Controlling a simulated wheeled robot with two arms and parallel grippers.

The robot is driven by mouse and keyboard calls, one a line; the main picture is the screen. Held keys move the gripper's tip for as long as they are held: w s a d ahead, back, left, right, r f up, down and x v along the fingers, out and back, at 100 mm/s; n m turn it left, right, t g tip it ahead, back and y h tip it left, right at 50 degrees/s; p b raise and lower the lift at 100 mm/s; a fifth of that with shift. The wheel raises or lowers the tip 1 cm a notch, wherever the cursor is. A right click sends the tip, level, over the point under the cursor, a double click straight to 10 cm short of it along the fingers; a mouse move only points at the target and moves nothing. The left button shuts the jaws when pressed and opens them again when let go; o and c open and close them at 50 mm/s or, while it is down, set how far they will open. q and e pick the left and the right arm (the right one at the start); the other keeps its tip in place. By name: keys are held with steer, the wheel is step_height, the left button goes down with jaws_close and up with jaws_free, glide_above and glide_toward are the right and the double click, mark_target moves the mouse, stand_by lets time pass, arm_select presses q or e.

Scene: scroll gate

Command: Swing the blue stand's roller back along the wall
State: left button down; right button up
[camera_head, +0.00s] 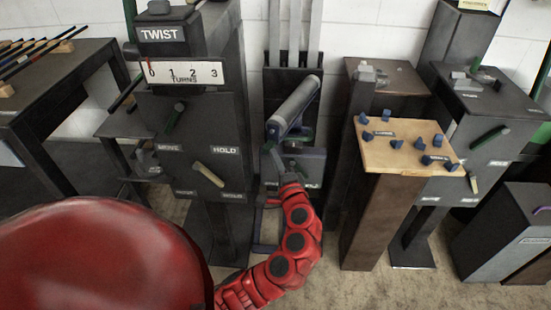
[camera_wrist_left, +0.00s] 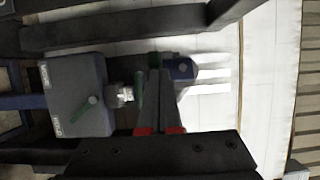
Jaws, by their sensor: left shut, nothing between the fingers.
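The grey roller (camera_head: 296,100) slants up and to the right from a blue bracket (camera_head: 273,130) in front of a dark back panel, in the middle of the head view. The blue stand's frame (camera_head: 265,225) shows below, partly behind my left arm. My left gripper (camera_head: 273,158) is shut and empty, just below the roller's lower end; I cannot tell whether it touches the bracket. My right gripper is not in view.
A grey labelled box (camera_head: 305,163) with a lever sits right of my gripper. The dark TWIST stand (camera_head: 195,130) rises close on the left. A wooden-topped pedestal (camera_head: 400,150) with blue pegs stands on the right. The white wall (camera_head: 355,30) is behind.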

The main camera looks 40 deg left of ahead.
arm_select(q)
steer(key=shift+a, duration=0.1)
steer(key=s+a+m+t+h+p, duration=0.1)
steer(key=a+m+t+h+p, duration=0.2)
steer(key=a+p, duration=0.3)
steer(key=a, duration=0.3)
steer(key=shift+t+h, duration=0.3)
steer(key=shift+s, duration=0.1)
